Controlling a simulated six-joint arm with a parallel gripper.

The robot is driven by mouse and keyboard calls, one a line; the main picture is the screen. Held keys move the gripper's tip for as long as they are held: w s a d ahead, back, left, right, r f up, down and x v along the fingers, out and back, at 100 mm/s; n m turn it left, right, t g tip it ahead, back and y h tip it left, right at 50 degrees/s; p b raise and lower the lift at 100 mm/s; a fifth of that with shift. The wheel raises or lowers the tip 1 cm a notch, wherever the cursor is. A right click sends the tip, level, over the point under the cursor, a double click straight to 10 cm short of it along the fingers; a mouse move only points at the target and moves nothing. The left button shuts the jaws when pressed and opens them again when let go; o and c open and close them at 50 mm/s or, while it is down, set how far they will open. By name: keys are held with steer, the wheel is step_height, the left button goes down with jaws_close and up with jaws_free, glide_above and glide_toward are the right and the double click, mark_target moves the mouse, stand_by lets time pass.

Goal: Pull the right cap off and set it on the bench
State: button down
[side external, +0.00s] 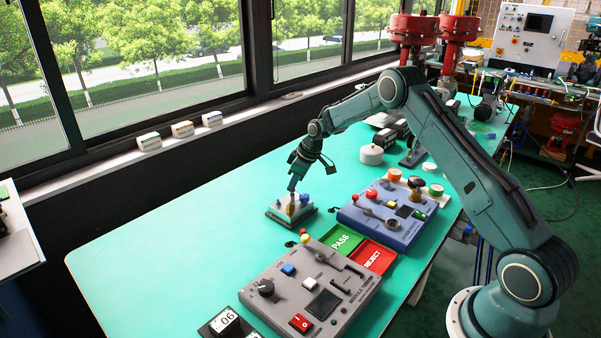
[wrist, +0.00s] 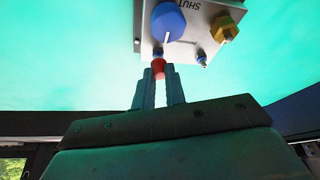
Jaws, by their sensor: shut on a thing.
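The valve positioner, a grey box (wrist: 190,40) marked SHUT, shows at the top of the wrist view. A red cap (wrist: 158,65) sits at the box's edge, between the tips of my gripper (wrist: 158,76). My gripper is shut on this cap. I cannot tell whether the cap is still seated on the positioner.
The green bench (side external: 170,245) is clear to the left of the positioner. A blue panel box (side external: 388,238), a grey module tester (side external: 310,300), and green PASS (side external: 342,239) and red REJECT (side external: 373,257) pads stand to its right and front. A white round part (side external: 371,155) lies behind.

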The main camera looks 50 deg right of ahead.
steer(key=shift+r, duration=0.7)
stand_by(0.8)
steer(key=shift+r, duration=1.8)
steer(key=s+r, duration=0.9)
steer(key=s, duration=0.2)
steer(key=shift+s+d+r, duration=0.25)
steer(key=shift+s, duration=0.15)
steer(key=shift+f, duration=0.1)
step_height(320, 180, down, 20)
steer(key=shift+r, duration=0.1)
